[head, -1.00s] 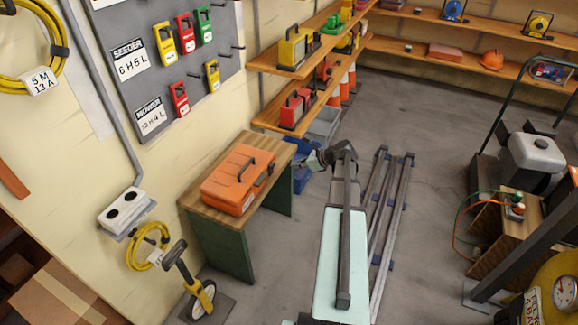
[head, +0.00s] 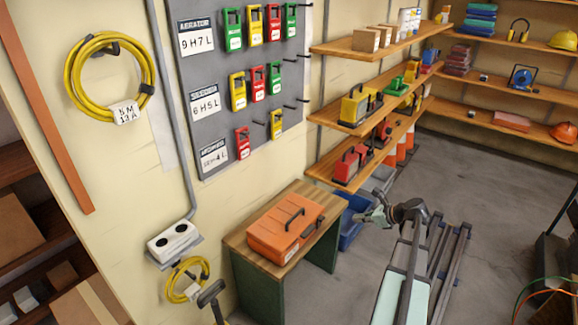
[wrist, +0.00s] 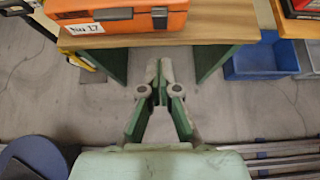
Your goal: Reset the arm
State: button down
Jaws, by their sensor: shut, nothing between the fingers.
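My gripper (head: 376,216) is a pale green-grey tool at the end of my arm, just right of the wooden bench in the head view. In the wrist view my gripper (wrist: 158,78) points toward the space beneath the bench's front edge, with its fingertips together and nothing between them. My arm reaches back toward the bottom of the head view. The fingers are too small in the head view to make out.
The bench (head: 240,245) carries an orange toolbox (head: 285,228). A blue bin (wrist: 262,59) stands beside it. Shelves (head: 375,122) and a lock board (head: 215,95) line the wall. Metal rails (head: 449,262) run along the floor, with open floor (head: 480,185) beyond.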

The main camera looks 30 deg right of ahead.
jog(key=s+a+f+n+g+h+p, duration=0.1)
jog(key=s+a+f+n+g, duration=0.5)
jog(key=a+f+n, duration=0.5)
jog(key=s+a+f+n+g, duration=0.3)
jog(key=s+a+f+n, duration=0.5)
jog(key=a+f, duration=0.4)
jog(key=s+a+f+n+g+h, duration=0.1)
jog(key=s+a+f+n+g, duration=0.1)
jog(key=s+a+n, duration=0.2)
jog(key=s+a+f+n+g+h+p, duration=0.1)
jog(key=s+a+f+n+g, duration=0.2)
jog(key=s+a, duration=0.6)
jog(key=s+a+f+n+g+h+p, duration=0.1)
jog(key=s+a+f+n+g, duration=0.1)
jog(key=s+a+n, duration=0.2)
jog(key=s+a, duration=0.3)
jog(key=s, duration=0.2)
jog(key=shift+s+a+f+n+g+h, duration=0.2)
jog(key=shift+s+f+n+g+h, duration=0.1)
jog(key=shift+f+n+h, duration=0.1)
